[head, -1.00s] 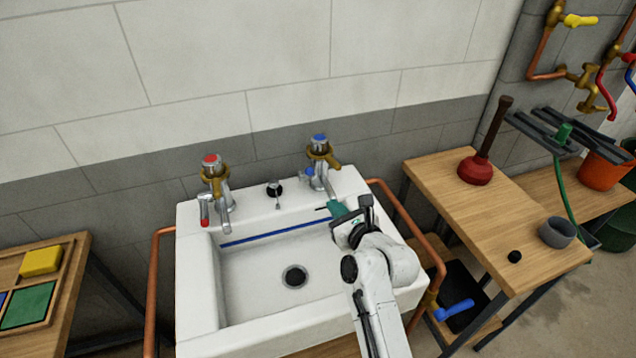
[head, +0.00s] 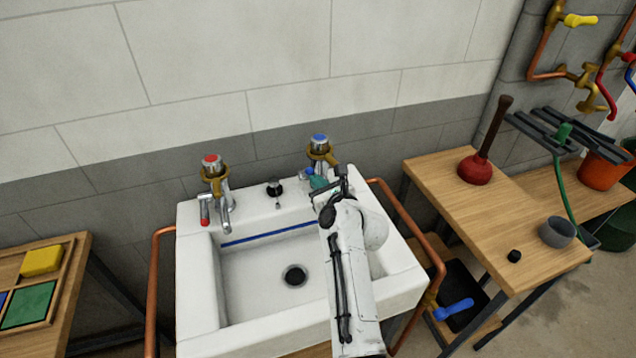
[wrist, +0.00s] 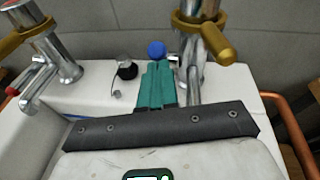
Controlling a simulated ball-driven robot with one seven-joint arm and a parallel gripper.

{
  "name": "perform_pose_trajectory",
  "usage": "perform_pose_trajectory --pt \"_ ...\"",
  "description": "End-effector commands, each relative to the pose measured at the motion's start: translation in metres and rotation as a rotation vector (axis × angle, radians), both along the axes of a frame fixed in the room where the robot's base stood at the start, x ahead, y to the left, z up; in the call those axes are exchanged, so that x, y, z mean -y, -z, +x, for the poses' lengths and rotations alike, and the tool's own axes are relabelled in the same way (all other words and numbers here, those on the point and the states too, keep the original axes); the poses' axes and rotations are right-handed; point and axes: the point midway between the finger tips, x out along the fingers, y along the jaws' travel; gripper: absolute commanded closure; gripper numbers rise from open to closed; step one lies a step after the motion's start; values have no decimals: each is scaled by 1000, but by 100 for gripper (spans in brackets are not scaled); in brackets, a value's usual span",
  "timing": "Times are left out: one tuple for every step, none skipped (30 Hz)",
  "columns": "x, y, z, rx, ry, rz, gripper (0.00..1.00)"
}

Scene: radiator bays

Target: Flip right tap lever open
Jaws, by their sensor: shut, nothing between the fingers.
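The right tap (head: 319,150) is chrome with a blue cap and a brass collar. It stands at the back right of the sink and also shows in the wrist view (wrist: 196,55). Its lever has a blue tip (wrist: 157,49), left of the tap body; the tip also shows in the head view (head: 309,171). My gripper (head: 318,182) is shut and empty in front of the right tap. Its teal fingers (wrist: 157,68) point at the blue tip and hide part of the lever. Whether they touch it I cannot tell.
The left tap (head: 214,180) with a red-tipped lever stands at the back left of the white sink (head: 200,290). A small black plug (head: 274,187) sits between the taps. Copper pipes (head: 153,290) flank the sink. A bench (head: 440,185) with a plunger (head: 476,168) is right.

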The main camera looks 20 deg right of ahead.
Motion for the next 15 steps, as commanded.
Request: perform_pose_trajectory --pt "0 0 0 0 0 0 100" --pt "0 0 0 0 0 0 100" --pt "0 -1 0 0 0 0 100" --pt "0 -3 1 0 0 1 100" --pt "0 -5 1 0 0 1 100" --pt "0 -8 3 0 0 2 100" --pt "0 -11 4 -1 1 2 100" --pt "0 -14 6 -1 0 1 100" --pt "0 -18 8 0 1 2 100" --pt "0 -20 9 0 2 3 100" --pt "1 -22 11 -1 2 2 100" --pt "1 -24 13 0 2 4 100" --pt "1 -25 15 -1 2 3 100" --pt "0 -26 16 -1 1 3 100" --pt "0 -27 18 0 1 2 100"
